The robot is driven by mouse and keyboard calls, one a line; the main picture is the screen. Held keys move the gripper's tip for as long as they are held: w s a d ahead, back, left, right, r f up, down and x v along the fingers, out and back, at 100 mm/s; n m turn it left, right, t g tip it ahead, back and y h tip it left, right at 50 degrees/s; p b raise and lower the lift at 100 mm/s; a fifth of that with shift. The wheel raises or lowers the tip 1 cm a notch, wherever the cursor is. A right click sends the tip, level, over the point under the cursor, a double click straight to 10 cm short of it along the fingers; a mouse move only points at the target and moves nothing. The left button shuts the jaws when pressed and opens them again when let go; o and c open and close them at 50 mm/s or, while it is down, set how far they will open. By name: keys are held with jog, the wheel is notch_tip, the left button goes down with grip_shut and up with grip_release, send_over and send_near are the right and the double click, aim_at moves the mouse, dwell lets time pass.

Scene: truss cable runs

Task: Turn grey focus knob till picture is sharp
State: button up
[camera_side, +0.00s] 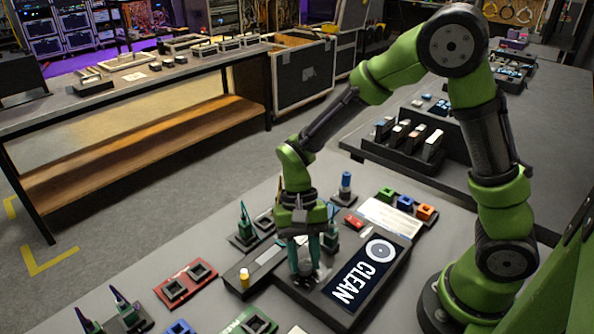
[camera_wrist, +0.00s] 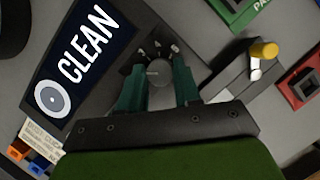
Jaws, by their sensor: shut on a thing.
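The grey focus knob (camera_wrist: 159,73) sits on a dark panel, with small white marks around it in the wrist view. My gripper (camera_wrist: 159,88) has its two green fingers on either side of the knob, shut on it. In the side view my gripper (camera_side: 307,262) reaches down onto the knob (camera_side: 306,268), which is partly hidden by the fingers. The screen (camera_side: 361,272) beside the knob shows the word CLEAN and a ringed disc in white on dark blue; it also shows in the wrist view (camera_wrist: 75,62). The lettering and disc look crisp.
A box with a yellow-topped switch (camera_side: 246,279) stands left of the knob. A red tray (camera_side: 187,282) and a green tray (camera_side: 247,322) lie nearby. A white card (camera_side: 391,217) and coloured blocks (camera_side: 405,203) stand behind the screen. A blue-topped post (camera_side: 346,183) stands upright.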

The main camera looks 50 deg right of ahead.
jog(key=shift+m, duration=0.3)
jog(key=o, duration=1)
jog(key=shift+o, duration=0.2)
jog(key=v, duration=1.7)
jog(key=shift+s+d, duration=0.15)
jog(key=shift+d, duration=0.05)
